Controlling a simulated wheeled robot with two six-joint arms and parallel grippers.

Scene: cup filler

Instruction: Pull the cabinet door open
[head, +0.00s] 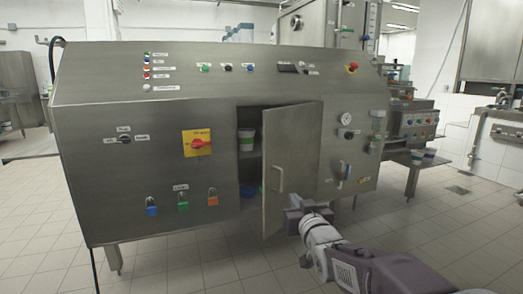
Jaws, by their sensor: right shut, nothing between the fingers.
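The steel cabinet door (298,150) stands partly open in the front of the big machine, hinged on its right side and swung out toward me. Its vertical handle (279,180) is on the door's outer face near the free left edge. My right gripper (293,220) is shut and empty at the door's lower right, below and to the right of the handle. It overlaps the door's lower edge in the picture; I cannot tell whether it touches. My left gripper is not in view.
Inside the opening, a cup (246,139) stands on the upper shelf, and a blue item (249,189) sits lower. A gauge (345,119) is on the right. The tiled floor (190,268) in front is clear.

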